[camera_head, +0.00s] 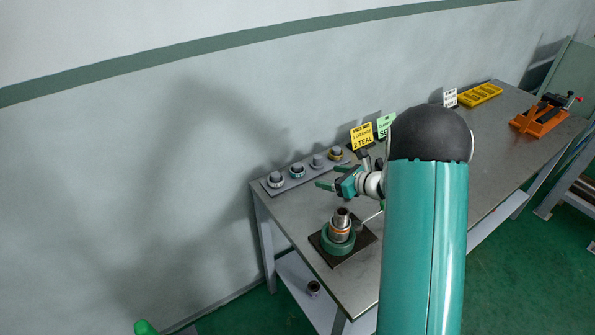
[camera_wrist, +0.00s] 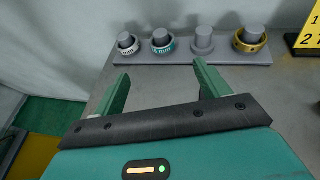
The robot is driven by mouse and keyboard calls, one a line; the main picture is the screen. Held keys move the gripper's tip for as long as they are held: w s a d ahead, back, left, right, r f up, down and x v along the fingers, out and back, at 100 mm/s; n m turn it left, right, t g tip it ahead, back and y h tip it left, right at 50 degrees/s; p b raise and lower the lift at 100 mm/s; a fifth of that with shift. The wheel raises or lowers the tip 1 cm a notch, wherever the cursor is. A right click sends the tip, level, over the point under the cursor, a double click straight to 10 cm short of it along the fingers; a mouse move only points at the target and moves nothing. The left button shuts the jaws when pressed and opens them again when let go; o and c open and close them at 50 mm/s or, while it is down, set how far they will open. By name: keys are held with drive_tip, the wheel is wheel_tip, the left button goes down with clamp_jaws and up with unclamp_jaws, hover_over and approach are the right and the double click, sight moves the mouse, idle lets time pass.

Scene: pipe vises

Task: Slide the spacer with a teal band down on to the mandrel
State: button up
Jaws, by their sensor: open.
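The spacer with a teal band (camera_wrist: 162,44) sits around the second peg from the left of a grey rack (camera_wrist: 180,59) in the wrist view; in the head view it is small on the rack (camera_head: 297,171). The mandrel (camera_head: 342,213) stands upright in a round green base on a dark plate near the table's front-left corner. A spacer with an orange band (camera_head: 340,234) is around it, and its top sticks out. My gripper (camera_head: 335,185) is open and empty, in front of the rack. In the wrist view its fingers (camera_wrist: 160,82) point toward the rack, apart from the spacer.
The rack also holds a white-banded spacer (camera_wrist: 128,45), a bare peg (camera_wrist: 203,40) and a yellow-banded spacer (camera_wrist: 250,40). A yellow tray (camera_head: 480,95) and an orange vise (camera_head: 540,117) are at the far end.

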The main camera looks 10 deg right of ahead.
approach(303, 172)
drive_tip(key=x, duration=0.4)
drive_tip(key=shift+a+r, duration=0.3)
drive_tip(key=shift+d+x, duration=0.2)
drive_tip(key=shift+x, duration=2.7)
drive_tip(key=shift+w, duration=0.15)
drive_tip(key=c, duration=1.1)
drive_tip(key=shift+o, duration=0.2)
drive_tip(key=shift+r, duration=0.1)
